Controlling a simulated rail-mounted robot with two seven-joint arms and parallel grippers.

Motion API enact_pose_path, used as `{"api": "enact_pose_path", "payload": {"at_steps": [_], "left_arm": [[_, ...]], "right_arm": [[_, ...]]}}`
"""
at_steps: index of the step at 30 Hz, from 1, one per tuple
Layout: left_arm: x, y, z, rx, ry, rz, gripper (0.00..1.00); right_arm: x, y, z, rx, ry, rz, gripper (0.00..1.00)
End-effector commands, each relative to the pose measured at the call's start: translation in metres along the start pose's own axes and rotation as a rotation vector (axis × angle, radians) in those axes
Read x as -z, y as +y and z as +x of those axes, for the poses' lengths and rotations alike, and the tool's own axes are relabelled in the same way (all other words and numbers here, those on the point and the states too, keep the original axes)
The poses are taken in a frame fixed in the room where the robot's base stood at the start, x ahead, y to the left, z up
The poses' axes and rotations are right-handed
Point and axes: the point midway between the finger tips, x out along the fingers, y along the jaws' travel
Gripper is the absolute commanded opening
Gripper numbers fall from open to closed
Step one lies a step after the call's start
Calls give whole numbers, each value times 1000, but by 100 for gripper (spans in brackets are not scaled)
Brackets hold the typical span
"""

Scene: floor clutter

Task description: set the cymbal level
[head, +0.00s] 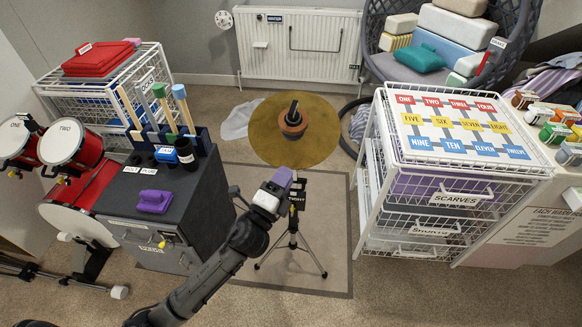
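The cymbal (265,128) is a round gold disc on a stand in the middle of the head view. An orange-brown and black fitting (293,121) sits at its centre. I cannot tell its exact tilt from this view. The black tripod stand (292,240) is below it, with a tag reading TIGHT (297,196) on its upper part. My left gripper (283,178) is just below the cymbal's near edge, beside the tag and the stand. Its tip looks purple and grey; the fingers' gap is hidden. My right gripper is not in view.
A dark cabinet (170,225) with a purple block (154,201) and tools stands left, beside red drums (70,143). A white wire drawer unit (440,190) stands right. A radiator (300,47) is behind. The mat (320,225) around the stand has bare space.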

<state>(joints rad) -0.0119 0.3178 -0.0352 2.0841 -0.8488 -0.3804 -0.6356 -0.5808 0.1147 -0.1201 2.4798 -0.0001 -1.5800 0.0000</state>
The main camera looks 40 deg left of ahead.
Motion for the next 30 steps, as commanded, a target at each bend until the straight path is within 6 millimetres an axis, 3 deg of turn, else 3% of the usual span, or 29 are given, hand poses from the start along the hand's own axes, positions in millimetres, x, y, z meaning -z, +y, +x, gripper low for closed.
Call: {"api": "enact_pose_path", "payload": {"at_steps": [9,21,30], "left_arm": [[0,0,31,0,0,0,31],[0,0,35,-1,0,-1,31],[0,0,35,-1,0,-1,4]], "right_arm": [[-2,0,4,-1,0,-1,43],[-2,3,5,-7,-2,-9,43],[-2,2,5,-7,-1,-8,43]]}}
